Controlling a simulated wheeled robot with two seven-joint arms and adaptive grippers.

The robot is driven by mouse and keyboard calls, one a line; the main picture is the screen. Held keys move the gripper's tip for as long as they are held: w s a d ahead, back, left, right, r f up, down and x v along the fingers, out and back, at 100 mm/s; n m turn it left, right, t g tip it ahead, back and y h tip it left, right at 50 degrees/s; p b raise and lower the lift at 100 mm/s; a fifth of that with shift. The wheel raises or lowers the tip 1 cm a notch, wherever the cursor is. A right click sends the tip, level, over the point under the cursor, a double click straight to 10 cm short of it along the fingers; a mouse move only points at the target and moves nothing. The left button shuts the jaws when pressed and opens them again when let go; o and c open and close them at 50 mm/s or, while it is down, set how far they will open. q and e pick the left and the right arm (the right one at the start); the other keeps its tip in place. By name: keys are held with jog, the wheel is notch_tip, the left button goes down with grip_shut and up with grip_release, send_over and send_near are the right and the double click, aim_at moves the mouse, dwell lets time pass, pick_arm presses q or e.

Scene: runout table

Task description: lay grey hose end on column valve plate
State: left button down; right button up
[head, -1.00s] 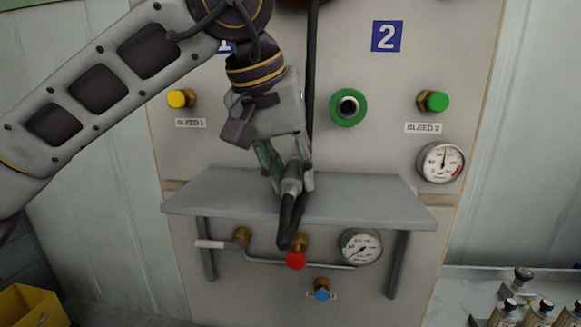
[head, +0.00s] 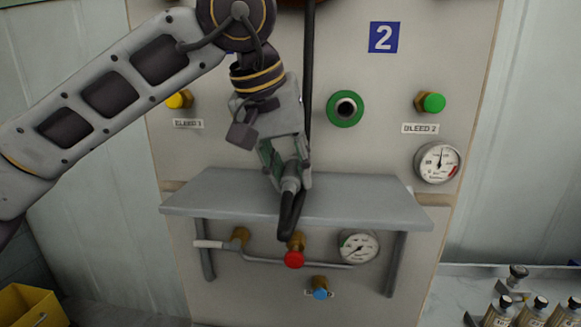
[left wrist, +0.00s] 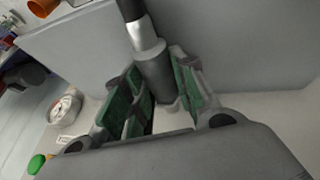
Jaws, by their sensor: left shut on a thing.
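The column valve plate (head: 365,203) is a grey shelf on the panel's front, held by two brackets. My left gripper (head: 288,182) is over the middle of this plate, fingers pointing down. It is shut on the grey hose end (head: 291,184), with the black hose (head: 290,215) bending down past the plate's front edge. In the left wrist view the grey hose end (left wrist: 154,70) sits between the green finger pads, with the plate (left wrist: 225,40) behind it. I cannot tell whether the hose end touches the plate. My right gripper is not in view.
Above the plate are a green-ringed port (head: 345,109), a yellow knob (head: 179,99), a green knob (head: 433,103) and a gauge (head: 437,162). Below are a red knob (head: 294,259), a pipe and another gauge (head: 359,246). Bottles stand at lower right. The plate's right half is clear.

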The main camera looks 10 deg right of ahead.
pick_arm(q)
jog(key=shift+f, duration=0.35)
dwell(0.4)
jog(key=c, duration=1.1)
grip_release()
jog(key=shift+v, duration=6)
